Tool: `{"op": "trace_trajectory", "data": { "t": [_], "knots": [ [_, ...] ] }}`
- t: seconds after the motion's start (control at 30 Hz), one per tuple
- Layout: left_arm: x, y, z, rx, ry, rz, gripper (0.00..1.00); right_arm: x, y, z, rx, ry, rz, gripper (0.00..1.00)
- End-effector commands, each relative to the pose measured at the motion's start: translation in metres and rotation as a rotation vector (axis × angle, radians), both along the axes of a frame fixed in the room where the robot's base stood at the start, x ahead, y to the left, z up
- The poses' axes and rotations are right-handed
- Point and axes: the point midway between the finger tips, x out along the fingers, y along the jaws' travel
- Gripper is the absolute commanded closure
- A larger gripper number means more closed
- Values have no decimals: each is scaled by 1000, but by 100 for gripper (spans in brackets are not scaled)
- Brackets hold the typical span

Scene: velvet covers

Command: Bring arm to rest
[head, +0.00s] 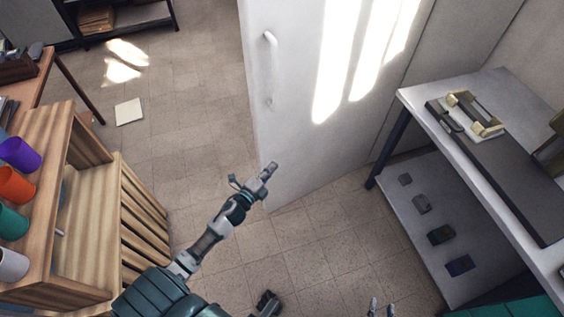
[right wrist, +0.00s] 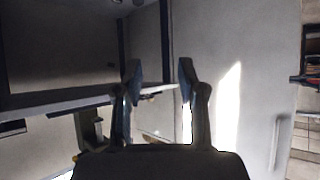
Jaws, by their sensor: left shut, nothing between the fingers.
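My left arm reaches out from the bottom left in the head view. Its gripper (head: 268,170) is shut and empty, held over the floor in front of the white door panel. My right gripper (head: 381,309) shows only its fingertips at the bottom edge of the head view. In the right wrist view its fingers (right wrist: 160,80) stand apart with nothing between them, so it is open and empty. Most of the right arm is out of the head view.
A white cabinet (head: 285,100) with a handle stands ahead. A table (head: 420,112) with a lower shelf holding several small dark items is at right. A wooden shelf unit (head: 85,230) with coloured cups is at left. Tiled floor (head: 185,95) lies between them.

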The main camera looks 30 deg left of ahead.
Motion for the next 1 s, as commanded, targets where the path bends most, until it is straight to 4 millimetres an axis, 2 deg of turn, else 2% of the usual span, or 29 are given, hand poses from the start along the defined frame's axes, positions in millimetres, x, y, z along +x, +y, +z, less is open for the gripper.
{"op": "trace_trajectory", "data": {
  "t": [0.1, 0.2, 0.5, 0.6, 0.67, 0.77, 0.8, 0.87, 0.9, 0.97, 1.0],
  "knots": [
    [-18, -1, 2, 5, 0, -2, 100, -5, -6, -4, -6, 37, -2, 60],
    [-26, -1, 4, 9, 0, -1, 100, -7, -10, -7, -7, 55, -3, 60],
    [-30, 1, 2, 5, 0, 0, 100, -8, -8, -8, -13, 65, -3, 60],
    [-34, 4, -8, -49, 38, 25, 100, -9, -7, -15, -21, 88, -4, 60],
    [-42, 7, -25, -133, 99, 66, 100, -11, -6, -29, -32, 127, -4, 60],
    [-68, 5, -74, -343, 268, 185, 100, -20, -10, -67, -61, 232, -5, 60],
    [-85, -1, -99, -438, 351, 245, 100, -27, -13, -86, -73, 283, -6, 60],
    [-117, -13, -136, -575, 482, 343, 100, -40, -19, -113, -90, 360, -8, 60],
    [-140, -23, -160, -660, 566, 410, 100, -50, -23, -131, -102, 412, -9, 60],
    [-177, -41, -190, -770, 689, 508, 100, -67, -29, -155, -118, 485, -11, 60],
    [-203, -55, -208, -835, 767, 573, 100, -79, -33, -170, -127, 531, -12, 60]
  ]
}}
